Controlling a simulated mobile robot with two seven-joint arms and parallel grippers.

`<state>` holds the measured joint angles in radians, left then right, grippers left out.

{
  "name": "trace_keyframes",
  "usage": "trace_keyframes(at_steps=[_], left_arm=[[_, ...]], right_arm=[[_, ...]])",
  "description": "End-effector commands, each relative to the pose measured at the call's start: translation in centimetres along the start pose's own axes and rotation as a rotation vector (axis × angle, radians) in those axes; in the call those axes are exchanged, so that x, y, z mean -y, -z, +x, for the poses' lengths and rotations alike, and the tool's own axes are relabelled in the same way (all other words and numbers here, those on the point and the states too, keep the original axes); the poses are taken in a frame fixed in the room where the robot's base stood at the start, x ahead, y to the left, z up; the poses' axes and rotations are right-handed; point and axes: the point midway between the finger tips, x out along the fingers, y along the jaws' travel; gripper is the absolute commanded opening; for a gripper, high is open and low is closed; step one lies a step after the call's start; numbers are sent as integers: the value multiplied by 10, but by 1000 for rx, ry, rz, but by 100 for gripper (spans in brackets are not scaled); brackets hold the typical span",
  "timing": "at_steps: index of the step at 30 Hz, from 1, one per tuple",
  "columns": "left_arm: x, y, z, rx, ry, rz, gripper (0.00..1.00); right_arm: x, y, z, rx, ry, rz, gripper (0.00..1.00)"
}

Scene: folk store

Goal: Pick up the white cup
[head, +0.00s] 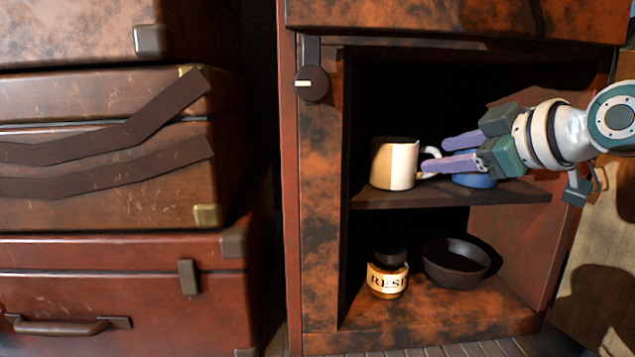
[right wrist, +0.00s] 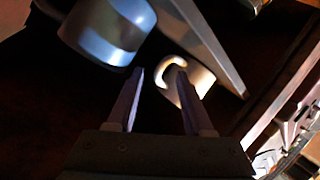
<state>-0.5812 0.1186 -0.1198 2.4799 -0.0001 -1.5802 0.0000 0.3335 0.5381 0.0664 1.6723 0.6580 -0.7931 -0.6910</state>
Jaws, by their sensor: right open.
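The white cup (head: 393,164) stands upright on the middle shelf of the open cabinet, its handle toward the right. My right gripper (head: 435,154) reaches in from the right, its purple fingers apart beside the handle. In the right wrist view the cup (right wrist: 201,84) lies beyond the right finger, which covers part of it. Its handle shows close to the fingertips of the gripper (right wrist: 159,72). I cannot tell whether a finger touches it. Nothing is held. My left gripper is in neither view.
A blue object (head: 474,182) sits on the shelf (head: 450,193) below my gripper, partly hidden by it. A labelled jar (head: 387,277) and a dark bowl (head: 456,270) stand on the cabinet floor. Stacked brown suitcases (head: 110,270) fill the left.

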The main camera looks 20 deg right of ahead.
Motion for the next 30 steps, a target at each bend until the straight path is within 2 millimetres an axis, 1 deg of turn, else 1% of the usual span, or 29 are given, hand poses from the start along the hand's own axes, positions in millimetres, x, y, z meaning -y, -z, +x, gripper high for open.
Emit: trace_keyframes(at_steps=[1, 8, 11, 22, 30], left_arm=[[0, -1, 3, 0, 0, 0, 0], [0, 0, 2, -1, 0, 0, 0], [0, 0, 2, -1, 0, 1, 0], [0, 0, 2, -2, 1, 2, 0], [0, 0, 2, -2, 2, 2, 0]], right_arm=[[0, -1, 3, 0, 0, 0, 52], [0, 1, 3, 0, 0, -1, 52], [0, 1, 3, 0, 0, -1, 42], [0, 1, 3, 0, 0, 0, 1], [0, 0, 3, 1, 0, -1, 0]])
